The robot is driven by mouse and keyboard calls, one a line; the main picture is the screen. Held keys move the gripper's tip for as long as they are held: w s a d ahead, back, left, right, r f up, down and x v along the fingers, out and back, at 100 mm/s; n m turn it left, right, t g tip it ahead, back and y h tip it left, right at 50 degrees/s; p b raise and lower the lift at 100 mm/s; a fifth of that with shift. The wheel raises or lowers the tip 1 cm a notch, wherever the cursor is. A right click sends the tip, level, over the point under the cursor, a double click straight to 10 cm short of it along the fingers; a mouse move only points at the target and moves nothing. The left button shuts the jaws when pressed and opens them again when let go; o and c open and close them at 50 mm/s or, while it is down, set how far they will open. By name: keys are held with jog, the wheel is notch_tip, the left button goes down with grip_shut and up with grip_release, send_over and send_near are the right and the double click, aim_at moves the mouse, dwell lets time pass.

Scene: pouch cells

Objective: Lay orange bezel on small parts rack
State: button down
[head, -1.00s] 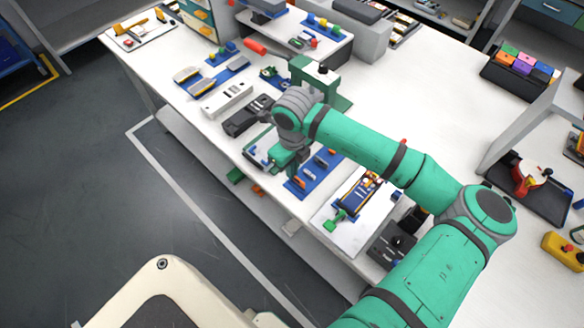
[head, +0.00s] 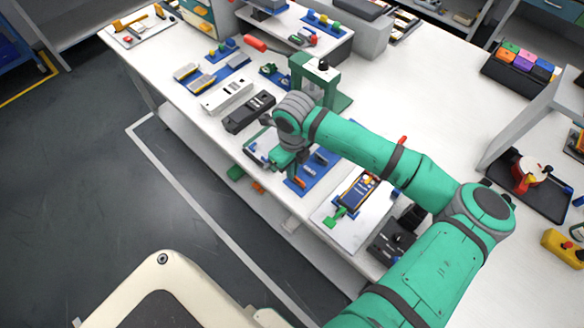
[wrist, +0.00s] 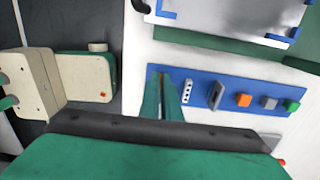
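The small parts rack (wrist: 200,79) is a long blue strip with several small parts in a row; it also shows in the head view (head: 326,176), partly behind my arm. My gripper (wrist: 162,84) is over the left end of the rack in the wrist view, fingers close together and pointing at it. A thin orange sliver between the fingertips appears to be the orange bezel (wrist: 161,76); the fingers hide most of it. I cannot tell whether it touches the rack. In the head view my gripper (head: 291,176) is low over the rack's near end.
A green press-like stand (head: 318,82) rises behind my wrist. A white board (head: 344,226) lies nearby.

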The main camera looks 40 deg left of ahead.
jog(key=shift+f, duration=0.2)
jog(key=c, duration=1.9)
grip_release()
notch_tip(320, 180, up, 11)
jog(key=shift+d+f, duration=0.1)
